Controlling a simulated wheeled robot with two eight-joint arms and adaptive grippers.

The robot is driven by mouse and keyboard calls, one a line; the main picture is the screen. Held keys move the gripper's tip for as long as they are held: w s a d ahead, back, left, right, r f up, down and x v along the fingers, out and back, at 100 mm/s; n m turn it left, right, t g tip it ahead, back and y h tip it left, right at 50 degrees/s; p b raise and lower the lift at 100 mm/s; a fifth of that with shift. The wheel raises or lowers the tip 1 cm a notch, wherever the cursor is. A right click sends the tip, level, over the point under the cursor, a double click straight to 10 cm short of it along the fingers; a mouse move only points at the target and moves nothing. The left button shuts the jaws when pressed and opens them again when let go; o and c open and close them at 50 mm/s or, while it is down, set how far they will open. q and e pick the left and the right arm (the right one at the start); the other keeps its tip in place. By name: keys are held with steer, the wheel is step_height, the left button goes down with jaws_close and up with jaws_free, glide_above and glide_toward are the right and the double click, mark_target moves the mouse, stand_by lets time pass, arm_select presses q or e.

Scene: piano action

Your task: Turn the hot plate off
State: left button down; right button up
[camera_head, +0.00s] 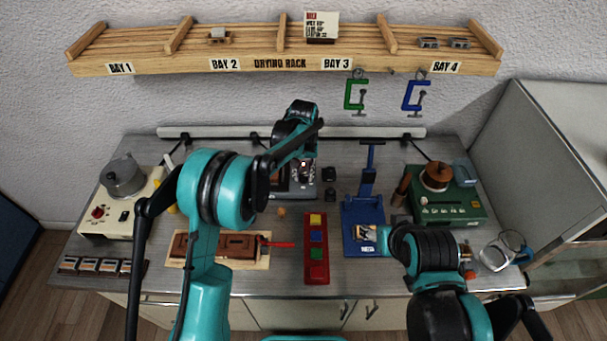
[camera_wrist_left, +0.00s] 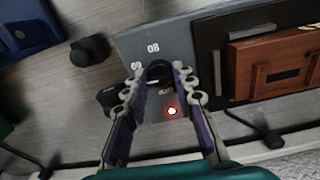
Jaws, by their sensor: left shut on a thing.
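The hot plate is a grey unit (camera_head: 301,188) at the back middle of the bench, partly hidden by my left arm. In the left wrist view its grey panel (camera_wrist_left: 150,42) carries printed numbers, and a red lamp (camera_wrist_left: 172,111) glows. My left gripper (camera_wrist_left: 158,80) has its two fingers on either side of a dark round knob (camera_wrist_left: 158,70) on that panel and is shut on it. The knob's pointer setting is hard to read. In the head view my left gripper (camera_head: 303,150) is over the unit. My right arm shows at lower right, but I cannot make out its fingers.
A cream appliance (camera_head: 95,222) with a metal pot (camera_head: 122,176) stands at left. A red button strip (camera_head: 317,270), a blue stand (camera_head: 367,215) and a green unit (camera_head: 455,208) stand towards the right. A glass jug (camera_head: 494,256) is near the right edge. A wooden rack (camera_head: 280,50) hangs above.

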arm_select(q)
steer(key=n, duration=0.4)
steer(key=shift+n, duration=0.3)
steer(key=n, duration=0.4)
steer(key=shift+n+b, duration=0.3)
steer(key=n, duration=0.4)
steer(key=shift+n, duration=0.3)
steer(key=n, duration=0.4)
steer(key=shift+n, duration=0.3)
steer(key=c, duration=1.2)
jaws_free()
